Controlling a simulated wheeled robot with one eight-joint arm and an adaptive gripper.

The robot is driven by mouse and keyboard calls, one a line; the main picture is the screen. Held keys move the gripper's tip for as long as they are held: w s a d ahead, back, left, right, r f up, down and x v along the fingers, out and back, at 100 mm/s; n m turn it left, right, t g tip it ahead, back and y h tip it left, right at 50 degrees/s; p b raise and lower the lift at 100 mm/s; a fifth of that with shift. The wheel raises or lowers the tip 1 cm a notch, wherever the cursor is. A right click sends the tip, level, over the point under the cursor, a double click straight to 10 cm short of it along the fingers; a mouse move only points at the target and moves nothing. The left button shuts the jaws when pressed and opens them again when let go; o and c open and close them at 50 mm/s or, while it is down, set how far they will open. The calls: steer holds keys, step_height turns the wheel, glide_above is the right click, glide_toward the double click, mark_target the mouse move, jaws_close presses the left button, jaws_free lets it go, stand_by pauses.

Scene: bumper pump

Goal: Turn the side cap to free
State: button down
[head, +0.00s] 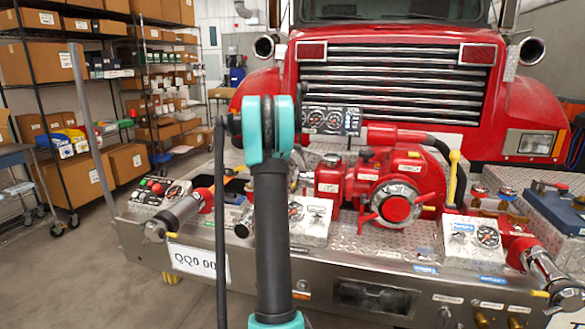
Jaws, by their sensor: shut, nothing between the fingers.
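The red pump (408,165) sits on the bumper deck right of centre, with a round silver-rimmed cap (396,203) facing me. A silver capped outlet (178,215) sticks out at the bumper's left end. Another silver capped outlet (548,270) sticks out at the right end. Which of these is the side cap, and how far any cap is turned, I cannot tell. My teal and black arm rises through the middle of the view. My gripper does not show; the arm hides part of the deck behind it.
A control box (160,196) with colored buttons stands on the deck's left. Gauge panels (472,236) flank the pump, and a dark hose arches on its right. The red truck's grille (392,85) rises behind. Shelves with cartons (45,65) stand at left; the floor at lower left is clear.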

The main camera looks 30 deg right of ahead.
steer(key=shift+w+d+r, duration=0.15)
steer(key=shift+w+d, duration=0.7)
steer(key=shift+d, duration=0.3)
steer(key=shift+w+d+f, duration=0.2)
steer(key=shift+w+d, duration=0.6)
steer(key=shift+d, duration=0.05)
